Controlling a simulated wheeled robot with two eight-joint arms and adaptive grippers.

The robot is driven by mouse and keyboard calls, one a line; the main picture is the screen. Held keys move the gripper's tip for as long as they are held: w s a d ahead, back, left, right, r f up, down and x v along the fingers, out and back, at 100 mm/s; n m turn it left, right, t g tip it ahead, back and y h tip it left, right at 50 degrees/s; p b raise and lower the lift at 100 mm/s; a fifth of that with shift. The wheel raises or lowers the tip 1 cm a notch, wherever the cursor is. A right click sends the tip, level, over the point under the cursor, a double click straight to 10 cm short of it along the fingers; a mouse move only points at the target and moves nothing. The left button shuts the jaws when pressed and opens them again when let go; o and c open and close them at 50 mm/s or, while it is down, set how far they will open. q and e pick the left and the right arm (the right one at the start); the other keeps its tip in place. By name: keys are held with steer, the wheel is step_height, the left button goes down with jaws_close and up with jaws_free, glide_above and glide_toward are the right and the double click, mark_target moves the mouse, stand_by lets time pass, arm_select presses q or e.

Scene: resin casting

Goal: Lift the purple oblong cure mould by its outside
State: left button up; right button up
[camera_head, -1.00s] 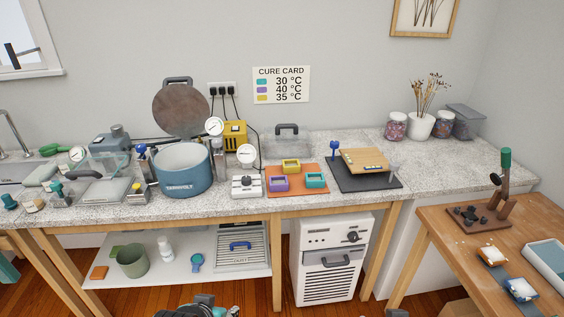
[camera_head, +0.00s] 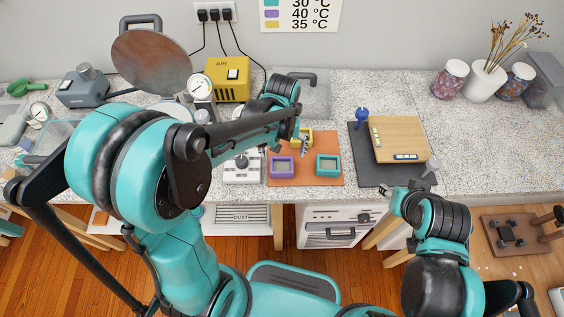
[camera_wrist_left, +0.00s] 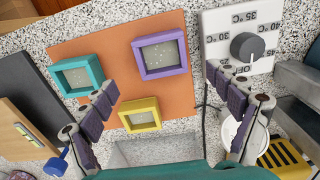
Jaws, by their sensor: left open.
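The purple oblong mould (camera_head: 282,177) lies on the orange mat (camera_head: 305,180) at its front left, with pale speckled contents inside its rim. In the left wrist view the purple mould (camera_wrist_left: 166,74) is at upper middle, fully visible. My left gripper (camera_head: 304,142) hangs over the back of the mat, partly covering the yellow mould. In the left wrist view its two fingers (camera_wrist_left: 162,82) are spread wide and empty, with the purple mould ahead between the fingertip directions. My right gripper (camera_head: 400,191) is in front of the counter edge, too small to tell open or shut.
A teal mould (camera_head: 328,175) and a yellow mould (camera_wrist_left: 141,128) share the mat with the purple one. A white dial unit (camera_head: 241,171) stands close left of the mat. A dark mat (camera_head: 370,181) with a wooden board (camera_head: 400,135) lies to the right.

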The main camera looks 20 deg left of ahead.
mark_target(282, 169)
arm_select(q)
steer(key=f, duration=0.1)
steer(key=f+b, duration=0.1)
steer(key=shift+s+f, duration=0.2)
steer(key=shift+f, duration=0.2)
step_height(282, 169, down, 4)
steer(key=shift+f+b, duration=0.25)
steer(key=shift+b, duration=0.7)
steer(key=shift+r, duration=0.1)
steer(key=c, duration=1.3)
